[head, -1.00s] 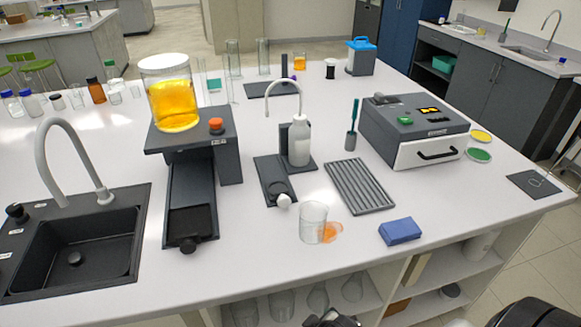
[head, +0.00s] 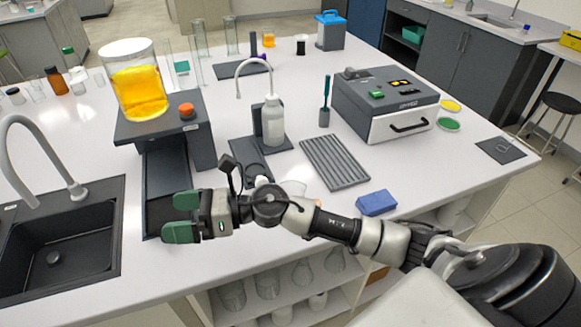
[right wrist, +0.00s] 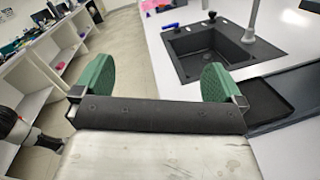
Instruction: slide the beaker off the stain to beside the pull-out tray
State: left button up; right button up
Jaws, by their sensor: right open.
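The beaker and most of the orange stain are hidden behind my right forearm in the head view; a small orange-brown bit (head: 318,203) shows at the arm's edge. The dark pull-out tray (head: 167,170) extends from under the dispenser stand, its front end partly covered by my gripper. It also shows at the right of the right wrist view (right wrist: 268,103). My right gripper (head: 180,217) has green fingers, is open and empty, and points left over the tray's front end and the counter edge. The fingers also show in the right wrist view (right wrist: 158,85). My left gripper is out of view.
A black sink (head: 65,240) lies left of the tray. Shelves with glassware sit below the counter edge.

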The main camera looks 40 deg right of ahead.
jog(key=w+d+f+n+g+h, duration=0.1)
jog(key=d+f+n+g+h, duration=0.6)
jog(key=n, duration=0.4)
jog(key=w+d+r+n+h, duration=0.1)
jog(key=d+h, duration=0.4)
jog(key=d, duration=0.4)
jog(key=d+r+n+h, duration=0.1)
jog(key=d+h, duration=0.4)
jog(key=d, duration=0.5)
jog(key=shift+w+d+r+n, duration=0.15)
jog(key=shift+w+r+n, duration=0.25)
jog(key=shift+n, duration=0.1)
jog(key=shift+f+p, duration=0.1)
jog(key=shift+p, duration=0.2)
notch_tip(320, 180, down, 9)
jog(key=p, duration=0.3)
jog(key=shift+f, duration=0.15)
jog(key=shift+w+f, duration=0.1)
jog(key=shift+f, duration=0.65)
